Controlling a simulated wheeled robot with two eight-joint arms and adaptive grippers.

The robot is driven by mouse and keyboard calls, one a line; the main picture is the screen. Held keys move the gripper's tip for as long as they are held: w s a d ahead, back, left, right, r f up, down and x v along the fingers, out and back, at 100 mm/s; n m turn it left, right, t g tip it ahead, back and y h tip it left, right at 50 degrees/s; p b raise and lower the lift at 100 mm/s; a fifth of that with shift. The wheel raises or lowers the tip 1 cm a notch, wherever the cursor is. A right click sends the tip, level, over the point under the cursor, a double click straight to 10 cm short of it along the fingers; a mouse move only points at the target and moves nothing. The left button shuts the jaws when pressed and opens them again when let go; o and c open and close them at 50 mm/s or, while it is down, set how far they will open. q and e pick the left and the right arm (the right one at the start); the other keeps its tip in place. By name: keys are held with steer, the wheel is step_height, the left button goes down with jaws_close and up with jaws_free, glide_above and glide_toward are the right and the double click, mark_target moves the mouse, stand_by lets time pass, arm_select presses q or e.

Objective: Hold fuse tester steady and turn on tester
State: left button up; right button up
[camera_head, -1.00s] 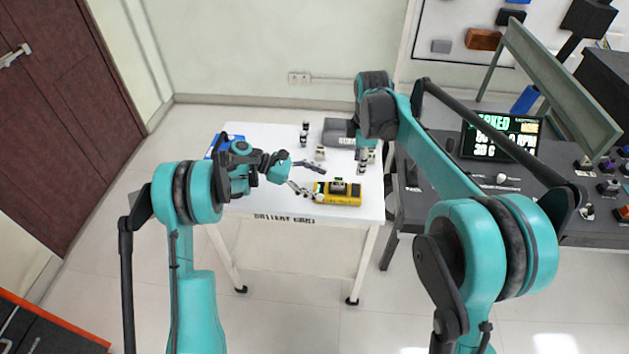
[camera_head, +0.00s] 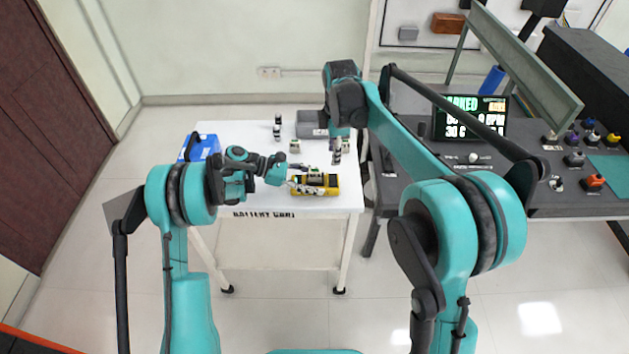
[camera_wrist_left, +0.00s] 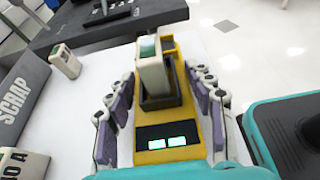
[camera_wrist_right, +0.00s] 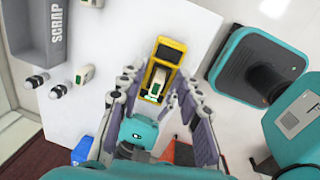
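The yellow fuse tester (camera_head: 329,187) lies near the front edge of the white cart; it also shows in the left wrist view (camera_wrist_left: 185,154) and right wrist view (camera_wrist_right: 171,48). Its black panel has two bright pale-green displays (camera_wrist_left: 167,142). A white fuse with a green window (camera_wrist_left: 152,65) stands upright in its dark holder. My left gripper (camera_head: 302,178) is open, its fingers on either side of the tester; a gap shows at one side in its wrist view. My right gripper (camera_wrist_right: 163,104) is open and empty above the cart, pointing down at the tester and left gripper.
A grey SCRAP bin (camera_wrist_right: 33,38) stands at the cart's back, with loose fuses (camera_wrist_right: 83,75) and black-and-white cylinders (camera_wrist_right: 37,80) nearby. A blue box (camera_head: 203,146) sits at the left. A dark console with a screen (camera_head: 470,115) stands right of the cart.

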steer(key=c, duration=0.5)
steer(key=shift+d+f+y, duration=0.2)
steer(key=shift+d+y, duration=0.1)
steer(key=shift+d, duration=0.15)
jaws_close()
steer(key=d+r+m+y, duration=0.1)
steer(key=d+r+y, duration=0.1)
steer(key=d+y, duration=0.6)
steer(key=shift+r+y, duration=0.25)
steer(key=shift+y, duration=0.05)
steer(key=shift+d, duration=0.1)
